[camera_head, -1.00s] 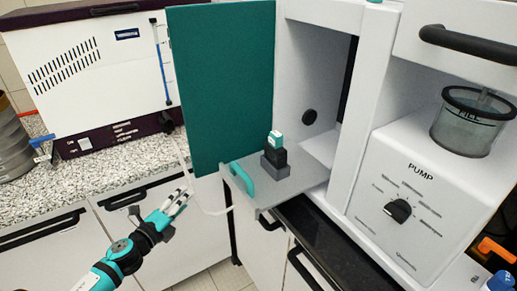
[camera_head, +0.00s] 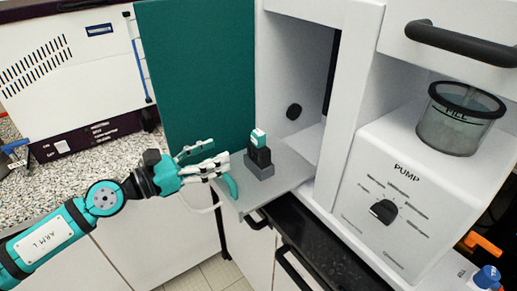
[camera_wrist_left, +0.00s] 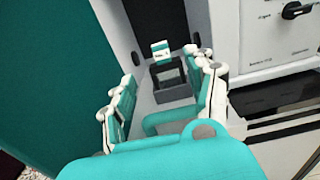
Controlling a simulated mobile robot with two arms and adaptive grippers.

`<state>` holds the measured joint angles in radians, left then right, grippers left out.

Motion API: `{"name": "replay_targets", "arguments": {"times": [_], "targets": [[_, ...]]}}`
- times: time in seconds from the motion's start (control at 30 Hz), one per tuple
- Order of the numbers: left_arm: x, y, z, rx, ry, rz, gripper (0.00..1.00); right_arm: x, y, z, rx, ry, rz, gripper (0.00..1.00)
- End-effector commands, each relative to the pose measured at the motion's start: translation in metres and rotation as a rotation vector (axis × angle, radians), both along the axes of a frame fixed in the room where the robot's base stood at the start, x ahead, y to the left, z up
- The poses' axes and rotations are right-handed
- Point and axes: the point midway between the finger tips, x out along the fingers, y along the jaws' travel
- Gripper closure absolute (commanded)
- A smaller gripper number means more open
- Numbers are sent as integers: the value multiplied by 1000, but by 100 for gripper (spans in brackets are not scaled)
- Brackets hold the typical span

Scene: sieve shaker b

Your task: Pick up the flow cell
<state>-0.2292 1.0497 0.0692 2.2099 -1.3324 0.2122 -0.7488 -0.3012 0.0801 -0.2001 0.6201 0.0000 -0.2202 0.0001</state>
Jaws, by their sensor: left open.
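A small white-and-teal piece (camera_head: 258,138), which looks to be the flow cell, stands upright on a black body in a grey block (camera_head: 260,171). The block stands on a grey tray (camera_head: 287,181) in front of the open cabinet. My left gripper (camera_head: 222,159) is open and empty, left of the flow cell and apart from it, pointing towards it above the tray's teal handle (camera_head: 230,187). In the left wrist view the flow cell (camera_wrist_left: 161,51) shows ahead, between the two fingers. My right gripper is not in view.
A teal door panel (camera_head: 200,80) stands behind my left gripper. The white cabinet wall (camera_head: 355,90) rises right of the tray. A pump unit (camera_head: 400,210) with a knob stands farther right. A speckled counter (camera_head: 100,165) lies at the left.

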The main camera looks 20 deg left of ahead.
Motion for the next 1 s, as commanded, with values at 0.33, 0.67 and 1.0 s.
{"name": "replay_targets", "arguments": {"times": [0.33,0.67,1.0], "targets": [[40,-31,8,-5,-3,1,44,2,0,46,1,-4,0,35],[63,-49,5,-6,1,2,44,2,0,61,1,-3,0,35],[96,-76,4,-3,1,1,44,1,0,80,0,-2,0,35]]}}
